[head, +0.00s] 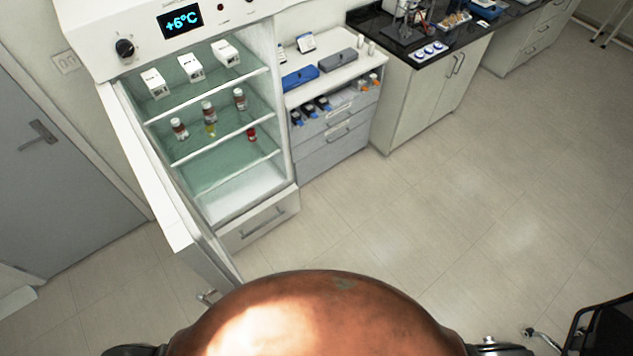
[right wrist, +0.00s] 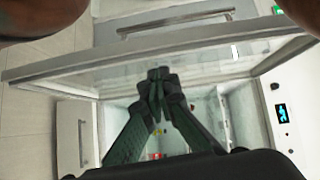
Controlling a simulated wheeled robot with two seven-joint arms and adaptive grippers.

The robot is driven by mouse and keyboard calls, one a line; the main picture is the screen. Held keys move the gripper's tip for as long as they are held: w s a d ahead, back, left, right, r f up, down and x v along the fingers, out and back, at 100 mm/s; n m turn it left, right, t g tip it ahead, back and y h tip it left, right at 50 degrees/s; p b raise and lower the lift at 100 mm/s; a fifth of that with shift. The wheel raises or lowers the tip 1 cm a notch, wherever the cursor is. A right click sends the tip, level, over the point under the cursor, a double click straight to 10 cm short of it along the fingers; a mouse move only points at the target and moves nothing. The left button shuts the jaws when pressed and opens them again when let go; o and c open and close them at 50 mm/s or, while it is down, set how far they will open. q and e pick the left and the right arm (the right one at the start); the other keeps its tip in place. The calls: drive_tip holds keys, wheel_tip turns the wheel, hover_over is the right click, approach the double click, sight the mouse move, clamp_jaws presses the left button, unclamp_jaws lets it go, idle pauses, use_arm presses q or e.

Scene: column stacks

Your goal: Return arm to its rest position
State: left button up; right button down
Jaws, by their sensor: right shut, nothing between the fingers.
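My right gripper (right wrist: 160,76) shows in the right wrist view with its dark fingers together and nothing between them. Beyond it are the fridge's glass door or shelf edge and its interior, seen at an odd angle. In the head view the fridge (head: 245,190) stands at the left with its door (head: 150,170) open. My left gripper is out of view.
The fridge holds white boxes (head: 191,68) on its top shelf and small bottles (head: 209,112) below. A drawer cabinet (head: 335,140) stands to its right, then a black-topped bench (head: 430,50). A dark chair (head: 605,325) is at the lower right. The middle floor is clear.

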drive_tip(key=w+d+f+n+t+h+b, duration=0.1)
drive_tip(key=w+d+f+t+h+b, duration=0.15)
drive_tip(key=w+f, duration=0.45)
drive_tip(key=w+d+f+n+t+h+b, duration=0.1)
drive_tip(key=w+d+f+h+b, duration=0.15)
drive_tip(key=w+f, duration=0.5)
drive_tip(key=w+d+f+h+b, duration=0.1)
drive_tip(key=d+f+h+b, duration=0.15)
drive_tip(key=d+f, duration=0.65)
drive_tip(key=w+d+f+h+b, duration=0.15)
drive_tip(key=d+f+h, duration=0.35)
drive_tip(key=f, duration=0.7)
drive_tip(key=s+d+f+g+h+b, duration=0.2)
drive_tip(key=s+d+f+h+b, duration=0.15)
drive_tip(key=s+d+f, duration=0.7)
use_arm(q)
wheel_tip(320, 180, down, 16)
drive_tip(key=b, duration=0.3)
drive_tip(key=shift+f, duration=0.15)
use_arm(e)
drive_tip(key=s+d+f+g, duration=0.1)
drive_tip(key=s+f, duration=0.3)
drive_tip(key=s, duration=0.2)
drive_tip(key=s+d+f+n+g+h, duration=0.1)
drive_tip(key=s+f+g, duration=0.1)
drive_tip(key=s+f, duration=0.2)
drive_tip(key=s+d+f+g, duration=0.1)
drive_tip(key=s+f, duration=0.3)
drive_tip(key=s, duration=0.6)
drive_tip(key=shift+s+d, duration=0.25)
